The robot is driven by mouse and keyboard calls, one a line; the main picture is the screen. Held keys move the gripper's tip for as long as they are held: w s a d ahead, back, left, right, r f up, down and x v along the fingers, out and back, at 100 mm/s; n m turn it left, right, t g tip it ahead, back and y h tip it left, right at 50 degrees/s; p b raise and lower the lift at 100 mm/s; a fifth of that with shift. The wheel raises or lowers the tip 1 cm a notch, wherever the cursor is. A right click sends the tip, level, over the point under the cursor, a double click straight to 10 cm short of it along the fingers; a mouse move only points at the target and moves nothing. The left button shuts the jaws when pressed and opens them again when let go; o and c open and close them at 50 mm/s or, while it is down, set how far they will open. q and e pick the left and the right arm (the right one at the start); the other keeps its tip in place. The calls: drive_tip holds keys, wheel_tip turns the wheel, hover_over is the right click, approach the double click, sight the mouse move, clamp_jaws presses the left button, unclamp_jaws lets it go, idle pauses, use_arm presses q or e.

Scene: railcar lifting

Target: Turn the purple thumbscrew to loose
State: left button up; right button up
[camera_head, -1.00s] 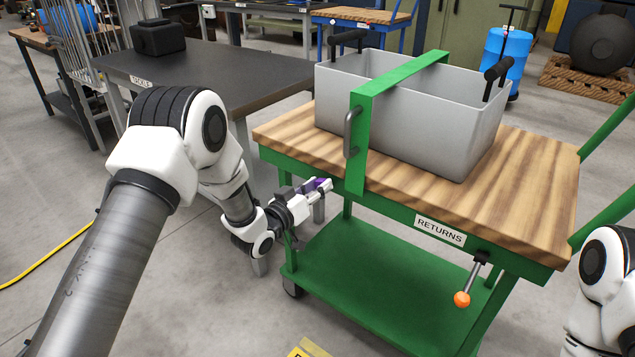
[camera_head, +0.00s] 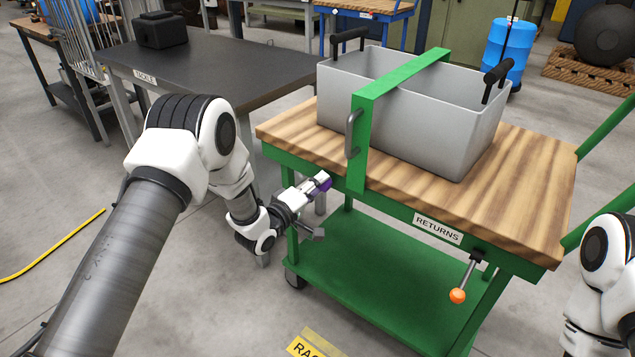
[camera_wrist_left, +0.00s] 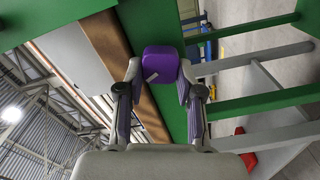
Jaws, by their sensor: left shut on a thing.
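The purple thumbscrew (camera_head: 322,186) is at the front edge of the green cart, by the lower left end of the green strap. In the left wrist view the thumbscrew (camera_wrist_left: 161,66) shows as a rounded purple block with a small pale mark on it. My left gripper (camera_head: 318,184) is shut on the thumbscrew, with one finger on each side of it. In the left wrist view the fingertips of the left gripper (camera_wrist_left: 160,76) flank the thumbscrew. My right gripper is out of the head view; only part of my right arm shows at the right edge.
The green cart's wooden top (camera_head: 480,200) carries a grey bin (camera_head: 415,130) under a green strap (camera_head: 372,105) with a grey handle (camera_head: 353,133). An orange-knobbed lever (camera_head: 458,296) hangs at the cart's front, near the RETURNS label (camera_head: 437,230). A dark table (camera_head: 225,70) stands behind at left.

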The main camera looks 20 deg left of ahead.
use_arm(q)
drive_tip(key=n, duration=0.3)
drive_tip(key=n+p, duration=0.1)
drive_tip(key=n, duration=0.7)
drive_tip(key=shift+f+p, duration=0.3)
drive_tip(key=shift+p, duration=0.05)
drive_tip(key=shift+n, duration=0.3)
drive_tip(key=o, duration=1.2)
drive_tip(key=shift+c, duration=0.2)
drive_tip(key=v, duration=1.2)
